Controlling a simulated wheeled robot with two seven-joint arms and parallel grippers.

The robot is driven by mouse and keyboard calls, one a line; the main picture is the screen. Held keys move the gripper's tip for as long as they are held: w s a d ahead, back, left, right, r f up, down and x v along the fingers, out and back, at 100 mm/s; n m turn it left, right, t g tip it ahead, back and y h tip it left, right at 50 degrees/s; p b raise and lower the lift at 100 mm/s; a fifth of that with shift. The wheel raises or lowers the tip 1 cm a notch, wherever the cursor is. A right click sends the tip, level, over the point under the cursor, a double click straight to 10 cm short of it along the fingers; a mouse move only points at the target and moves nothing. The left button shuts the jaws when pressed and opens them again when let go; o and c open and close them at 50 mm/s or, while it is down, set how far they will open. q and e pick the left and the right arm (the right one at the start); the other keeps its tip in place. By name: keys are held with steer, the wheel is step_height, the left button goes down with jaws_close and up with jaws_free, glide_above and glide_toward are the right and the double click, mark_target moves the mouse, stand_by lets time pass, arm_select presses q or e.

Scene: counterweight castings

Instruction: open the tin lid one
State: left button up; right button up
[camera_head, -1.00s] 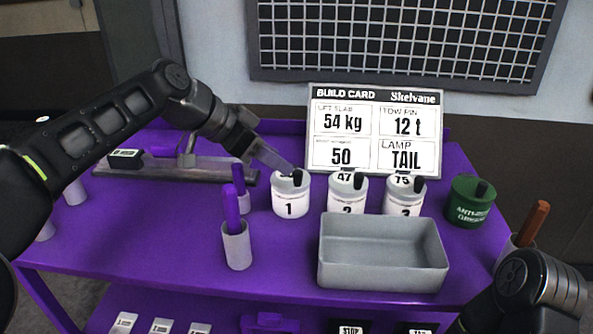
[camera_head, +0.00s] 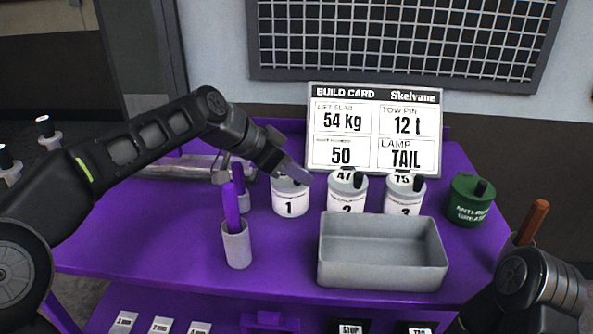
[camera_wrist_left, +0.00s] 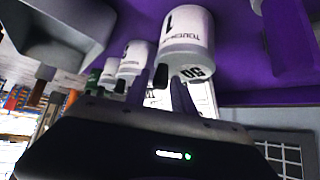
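White tin 1 (camera_head: 290,200) stands upright on the purple table at the left of a row, beside tin 2 (camera_head: 346,205) and tin 3 (camera_head: 403,207). My left gripper (camera_head: 299,178) is at its lid and hides the knob in the head view. In the left wrist view, tin 1 (camera_wrist_left: 186,38) shows its lid (camera_wrist_left: 192,72) marked 50, with a black knob (camera_wrist_left: 161,76). The left fingers (camera_wrist_left: 161,88) are apart, one on each side of the knob in this view; no contact can be made out. My right gripper is out of view.
A grey bin (camera_head: 382,281) stands in front of tins 2 and 3. A green tin (camera_head: 470,203) is to the right. A grey cup (camera_head: 237,246) with a purple handle stands front left of tin 1. The build card (camera_head: 374,130) stands behind.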

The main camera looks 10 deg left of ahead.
arm_select(q)
jaws_close()
stand_by(1.1)
